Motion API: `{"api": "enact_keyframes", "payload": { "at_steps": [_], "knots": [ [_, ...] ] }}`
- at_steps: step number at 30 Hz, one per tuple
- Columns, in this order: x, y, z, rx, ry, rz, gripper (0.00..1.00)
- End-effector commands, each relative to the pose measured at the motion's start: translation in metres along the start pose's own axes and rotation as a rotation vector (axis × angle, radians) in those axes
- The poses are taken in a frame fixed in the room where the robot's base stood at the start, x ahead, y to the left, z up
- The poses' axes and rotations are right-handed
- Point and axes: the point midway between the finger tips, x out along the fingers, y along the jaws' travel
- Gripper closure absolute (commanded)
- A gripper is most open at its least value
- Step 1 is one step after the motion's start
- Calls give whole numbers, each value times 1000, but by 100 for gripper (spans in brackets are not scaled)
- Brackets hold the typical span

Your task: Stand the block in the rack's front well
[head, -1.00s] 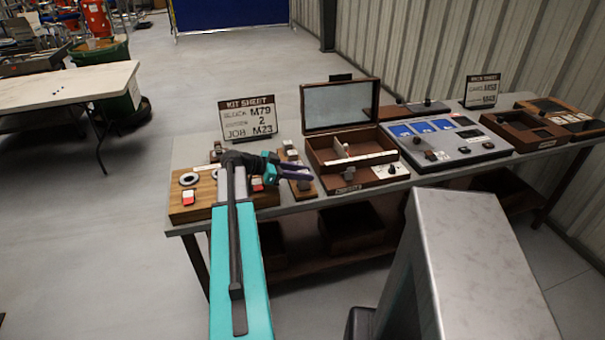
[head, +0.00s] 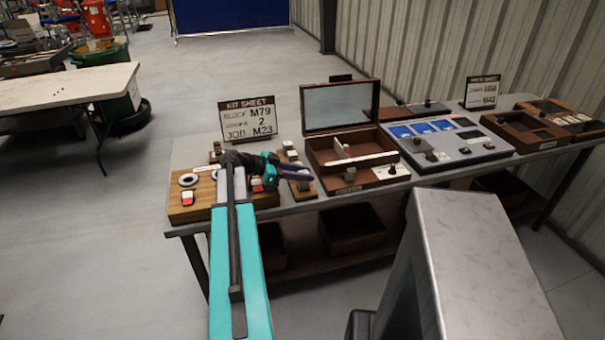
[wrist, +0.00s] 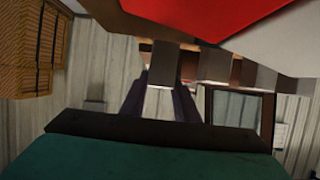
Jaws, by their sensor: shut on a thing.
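My gripper (head: 298,174), with dark purple fingers, reaches right over the narrow wooden rack (head: 293,163) at the bench's front left. In the wrist view my fingers are shut on a grey block (wrist: 160,101). In the head view a grey block (head: 305,186) shows just below the fingertips at the rack's front end. Whether its foot sits in the front well is hidden. Small light blocks (head: 291,153) show at the rack's rear.
A wooden board (head: 180,208) with rings and red-and-white pieces lies left of the rack. An open hinged brown case (head: 325,172) stands close on the right. A kit sheet sign (head: 247,119) stands behind. A grey panel (head: 465,149) is farther right.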

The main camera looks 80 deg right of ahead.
Motion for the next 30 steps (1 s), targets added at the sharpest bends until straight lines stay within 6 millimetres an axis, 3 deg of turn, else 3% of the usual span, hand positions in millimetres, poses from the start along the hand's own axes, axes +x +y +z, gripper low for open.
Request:
{"api": "enact_keyframes", "payload": {
  "at_steps": [30],
  "knots": [
    [3, 0, 7, 0, 1, 0, 100]
  ]
}}
